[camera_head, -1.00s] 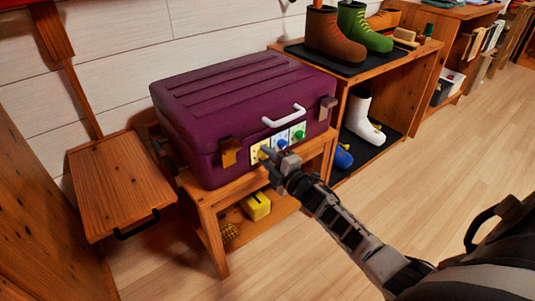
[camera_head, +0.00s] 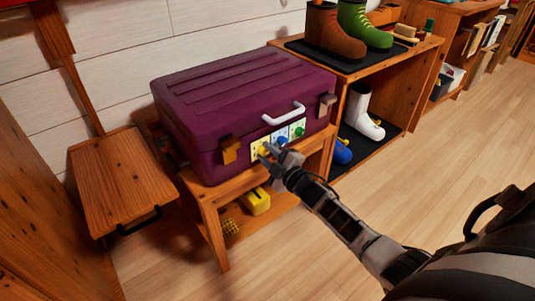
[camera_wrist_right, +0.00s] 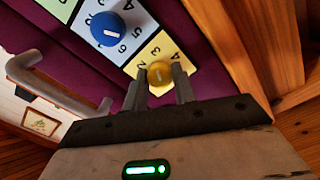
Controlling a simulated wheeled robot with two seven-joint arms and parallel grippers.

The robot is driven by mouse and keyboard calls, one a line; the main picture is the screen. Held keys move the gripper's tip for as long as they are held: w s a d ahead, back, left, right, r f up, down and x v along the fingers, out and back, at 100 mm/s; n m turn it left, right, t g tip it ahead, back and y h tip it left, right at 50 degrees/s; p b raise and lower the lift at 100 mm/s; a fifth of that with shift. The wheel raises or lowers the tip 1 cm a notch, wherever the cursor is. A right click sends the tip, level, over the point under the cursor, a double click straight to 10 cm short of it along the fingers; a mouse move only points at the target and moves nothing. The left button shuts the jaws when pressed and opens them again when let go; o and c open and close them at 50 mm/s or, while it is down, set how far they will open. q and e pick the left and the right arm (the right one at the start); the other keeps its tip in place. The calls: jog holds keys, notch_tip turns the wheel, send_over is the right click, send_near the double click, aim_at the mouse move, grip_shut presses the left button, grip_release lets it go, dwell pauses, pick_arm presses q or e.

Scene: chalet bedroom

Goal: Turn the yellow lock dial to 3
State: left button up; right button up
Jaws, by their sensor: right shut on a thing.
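The yellow lock dial (camera_head: 263,150) sits on a pale yellow plate, leftmost of three dials on the front of a purple suitcase (camera_head: 240,95). My right gripper (camera_head: 268,153) is at this dial. In the right wrist view the yellow dial (camera_wrist_right: 160,74) lies between the fingertips of my right gripper (camera_wrist_right: 160,79), which is shut on it. A pale mark shows on the dial's face. Digits around it are partly visible and tilted, and the fingers hide some of the plate; I cannot tell the exact setting. My left gripper is not in view.
Beside it are the blue dial (camera_head: 282,141) and green dial (camera_head: 299,132), close to my fingers. A white handle (camera_head: 284,113) juts out above them. The suitcase rests on a wooden stand (camera_head: 215,199). A shoe shelf (camera_head: 413,70) stands to the right; floor in front is clear.

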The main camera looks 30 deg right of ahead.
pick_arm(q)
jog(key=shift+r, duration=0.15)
pick_arm(e)
jog(key=o, duration=1)
pick_arm(q)
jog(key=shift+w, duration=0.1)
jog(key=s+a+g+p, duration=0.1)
jog(key=p, duration=0.2)
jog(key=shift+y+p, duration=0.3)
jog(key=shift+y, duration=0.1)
pick_arm(e)
jog(key=s+d, duration=0.1)
jog(key=s, duration=1.5)
jog(key=shift+d, duration=0.15)
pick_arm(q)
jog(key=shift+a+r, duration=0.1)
